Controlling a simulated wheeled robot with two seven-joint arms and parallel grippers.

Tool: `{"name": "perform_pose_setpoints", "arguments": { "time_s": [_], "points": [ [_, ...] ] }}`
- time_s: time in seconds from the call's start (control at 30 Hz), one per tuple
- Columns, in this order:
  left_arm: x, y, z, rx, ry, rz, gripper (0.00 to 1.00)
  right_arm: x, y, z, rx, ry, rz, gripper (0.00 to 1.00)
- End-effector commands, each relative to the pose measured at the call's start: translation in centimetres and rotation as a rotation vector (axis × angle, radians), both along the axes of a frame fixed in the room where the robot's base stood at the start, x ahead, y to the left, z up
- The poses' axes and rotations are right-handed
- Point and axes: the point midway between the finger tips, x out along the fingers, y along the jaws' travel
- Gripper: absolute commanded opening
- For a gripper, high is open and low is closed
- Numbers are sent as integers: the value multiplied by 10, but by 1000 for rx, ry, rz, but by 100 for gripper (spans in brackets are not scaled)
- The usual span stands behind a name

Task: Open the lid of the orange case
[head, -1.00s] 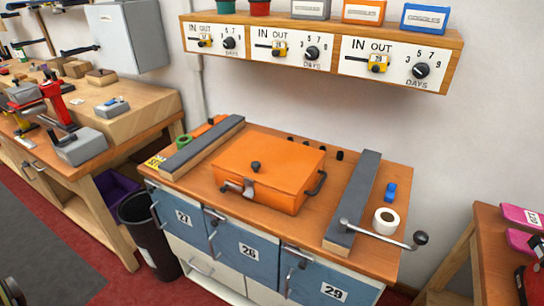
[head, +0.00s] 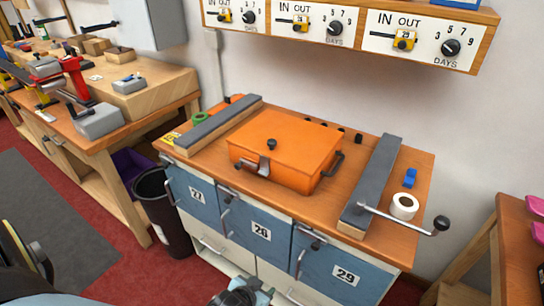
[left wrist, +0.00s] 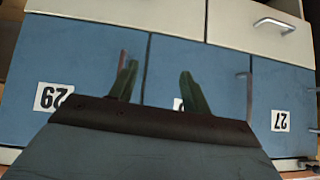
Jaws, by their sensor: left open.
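The orange case (head: 285,150) sits on the wooden bench top between two grey-topped bars. Its lid is shut, with a dark knob (head: 271,144) on top near the front edge. A metal latch or handle (head: 254,166) is on its front face, and a dark handle (head: 335,164) is on its right side. My left gripper (head: 250,292) is low at the bottom edge of the head view, in front of the blue doors and well below the case. In the left wrist view its fingers (left wrist: 158,82) are apart and empty. My right gripper is not in view.
Grey-topped bars (head: 222,122) (head: 374,182) flank the case. A white roll (head: 404,206), a blue item (head: 410,177) and a crank handle (head: 440,224) are at right. Door handles (head: 300,264) stick out from the bench front. A black bin (head: 163,210) stands at left.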

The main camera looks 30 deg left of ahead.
Motion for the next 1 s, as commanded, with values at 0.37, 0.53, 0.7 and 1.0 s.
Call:
{"name": "perform_pose_setpoints", "arguments": {
  "time_s": [0.37,0.53,0.7,1.0],
  "points": [
    [105,60,241,29,-559,168,48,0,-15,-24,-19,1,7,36],
    [114,81,311,44,-758,216,48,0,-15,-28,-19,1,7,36],
    [122,87,324,49,-799,223,48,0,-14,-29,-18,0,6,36],
    [174,100,324,50,-796,222,48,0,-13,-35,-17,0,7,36]
  ]
}}
